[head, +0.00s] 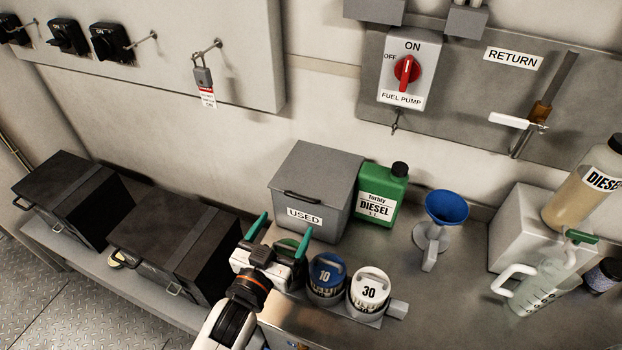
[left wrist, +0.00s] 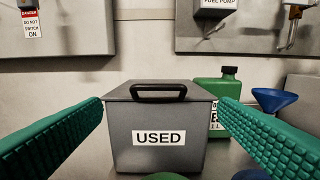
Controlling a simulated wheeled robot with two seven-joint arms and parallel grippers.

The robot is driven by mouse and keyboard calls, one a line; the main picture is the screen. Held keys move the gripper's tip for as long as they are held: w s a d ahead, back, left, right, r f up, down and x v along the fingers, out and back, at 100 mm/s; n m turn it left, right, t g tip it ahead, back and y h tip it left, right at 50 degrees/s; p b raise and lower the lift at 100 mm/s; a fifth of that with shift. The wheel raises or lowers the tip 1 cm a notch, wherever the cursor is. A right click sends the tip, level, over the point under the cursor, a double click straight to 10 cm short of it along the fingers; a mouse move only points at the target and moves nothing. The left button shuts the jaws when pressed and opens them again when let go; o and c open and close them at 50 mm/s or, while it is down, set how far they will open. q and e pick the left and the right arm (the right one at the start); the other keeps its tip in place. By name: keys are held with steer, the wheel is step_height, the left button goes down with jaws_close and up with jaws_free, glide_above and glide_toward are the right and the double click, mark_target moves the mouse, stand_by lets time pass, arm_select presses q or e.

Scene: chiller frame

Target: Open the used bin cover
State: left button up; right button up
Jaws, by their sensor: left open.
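The grey used bin (head: 308,225) stands on the bench against the wall, with a white USED label on its front. Its cover (head: 318,172) lies shut on top, with a black handle (head: 301,197) at the front edge. In the left wrist view the bin (left wrist: 160,155) and its handle (left wrist: 158,89) are centred. My left gripper (head: 281,232) is open and empty in front of the bin, apart from the handle. Its green fingers spread to either side of the bin in the wrist view (left wrist: 160,122). My right gripper is not in view.
A green diesel can (head: 380,198) stands close to the bin's right side. A blue-topped canister (head: 326,275) and a white-topped one (head: 369,288) stand below the bin, beside my gripper. A blue funnel (head: 446,208) stands further right. Dark boxes (head: 178,240) are on the left.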

mark_target(300, 199)
arm_select(q)
steer(key=p+x, duration=0.1)
steer(key=x, duration=0.8)
steer(key=shift+w+d+r+p, duration=0.1)
steer(key=shift+w+d+p, duration=0.05)
steer(key=shift+w+p, duration=0.2)
steer(key=shift+w+d, duration=0.2)
steer(key=shift+w, duration=0.4)
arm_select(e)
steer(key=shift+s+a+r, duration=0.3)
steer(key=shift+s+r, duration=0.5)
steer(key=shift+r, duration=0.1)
arm_select(q)
steer(key=shift+c, duration=0.3)
